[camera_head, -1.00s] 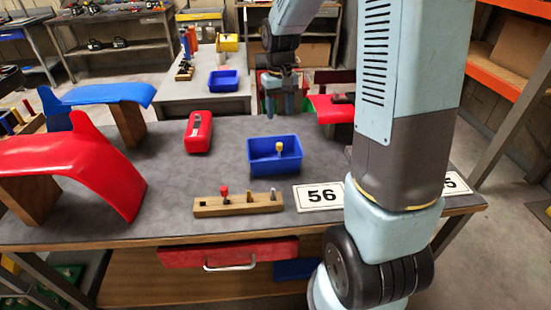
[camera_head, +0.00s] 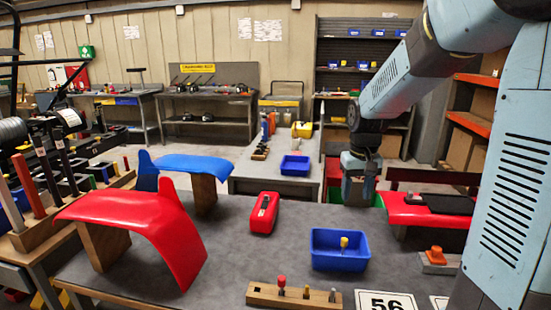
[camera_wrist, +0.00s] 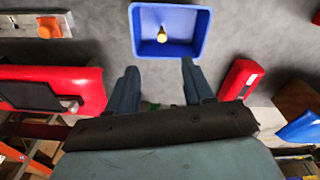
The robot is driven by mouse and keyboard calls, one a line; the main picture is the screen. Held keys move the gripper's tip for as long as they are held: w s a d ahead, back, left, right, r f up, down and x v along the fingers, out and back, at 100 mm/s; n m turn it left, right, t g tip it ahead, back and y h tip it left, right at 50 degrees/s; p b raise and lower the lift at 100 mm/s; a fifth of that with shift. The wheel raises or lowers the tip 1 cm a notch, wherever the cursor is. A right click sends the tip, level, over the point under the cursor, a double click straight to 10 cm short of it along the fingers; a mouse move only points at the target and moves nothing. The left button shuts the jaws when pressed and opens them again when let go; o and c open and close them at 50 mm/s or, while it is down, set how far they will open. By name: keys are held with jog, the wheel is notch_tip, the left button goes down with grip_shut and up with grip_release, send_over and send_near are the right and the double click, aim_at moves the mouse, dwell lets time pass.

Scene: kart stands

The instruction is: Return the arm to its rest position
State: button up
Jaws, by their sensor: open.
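My gripper (camera_head: 358,192) hangs from my raised arm above the far part of the grey table (camera_head: 225,262), beyond the blue bin. In the wrist view my gripper (camera_wrist: 158,85) shows two separated blue-grey fingers with nothing between them. The blue bin (camera_head: 340,258) stands on the table with a yellow-topped peg (camera_head: 344,242) in it. It also shows in the wrist view (camera_wrist: 190,50), ahead of the fingertips and apart from them. My arm's upper links fill the right side of the head view.
A red box (camera_head: 264,213), a red fender (camera_head: 150,225), a wooden peg block (camera_head: 262,293) and a 56 card (camera_head: 385,302) are on the table. A red seat-like piece (camera_head: 428,212) is right of my gripper. A blue fender (camera_head: 185,164) is at the left.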

jog(key=s+r+t, duration=0.2)
jog(key=s+r, duration=0.3)
jog(key=s, duration=0.6)
jog(key=s+r+t, duration=0.2)
jog(key=s+r, duration=0.2)
jog(key=s, duration=0.6)
jog(key=shift+s+r+m+t, duration=0.3)
jog(key=shift+s+r+t, duration=0.05)
jog(key=shift+r+t, duration=0.05)
jog(key=shift+d, duration=0.1)
jog(key=shift+c, duration=0.2)
jog(key=shift+c, duration=0.7)
